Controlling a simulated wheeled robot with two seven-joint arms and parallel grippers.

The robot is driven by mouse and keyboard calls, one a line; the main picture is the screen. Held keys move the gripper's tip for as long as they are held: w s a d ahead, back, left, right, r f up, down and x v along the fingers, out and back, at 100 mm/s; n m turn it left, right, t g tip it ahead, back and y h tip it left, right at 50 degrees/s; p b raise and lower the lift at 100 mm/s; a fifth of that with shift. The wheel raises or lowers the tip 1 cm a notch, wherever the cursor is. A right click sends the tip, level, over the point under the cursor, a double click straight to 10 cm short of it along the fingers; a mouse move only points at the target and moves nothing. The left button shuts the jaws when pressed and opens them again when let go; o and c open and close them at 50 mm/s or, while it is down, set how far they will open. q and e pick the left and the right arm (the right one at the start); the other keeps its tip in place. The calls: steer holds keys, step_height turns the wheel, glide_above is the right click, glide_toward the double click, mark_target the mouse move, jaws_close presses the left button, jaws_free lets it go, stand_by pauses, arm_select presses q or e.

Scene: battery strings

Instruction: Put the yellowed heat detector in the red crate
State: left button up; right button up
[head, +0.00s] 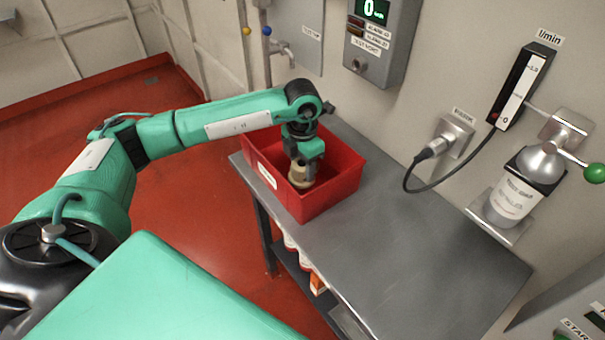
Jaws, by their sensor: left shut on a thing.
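The red crate (333,196) stands on the far left end of the grey bench. My left gripper (301,168) points down into the crate and is shut on the yellowed heat detector (300,177), a small beige round piece. The detector is inside the crate's outline, below the rim as seen from here. I cannot tell whether it touches the crate's floor. The gripper's fingertips are partly hidden against the detector. My right gripper is not in view.
The grey bench top (430,260) is bare to the right of the crate. A cable (408,172) hangs from a wall socket (453,137) over its back edge. A wall dispenser with a bottle (512,197) is at the right. Several items sit on a lower shelf.

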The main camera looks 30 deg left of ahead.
mark_target(302, 178)
arm_select(q)
steer(key=shift+f, duration=0.55)
step_height(302, 178, down, 3)
steer(key=shift+f+p, duration=0.2)
steer(key=shift+p, duration=0.3)
steer(key=shift+f, duration=0.35)
steer(key=o, duration=1)
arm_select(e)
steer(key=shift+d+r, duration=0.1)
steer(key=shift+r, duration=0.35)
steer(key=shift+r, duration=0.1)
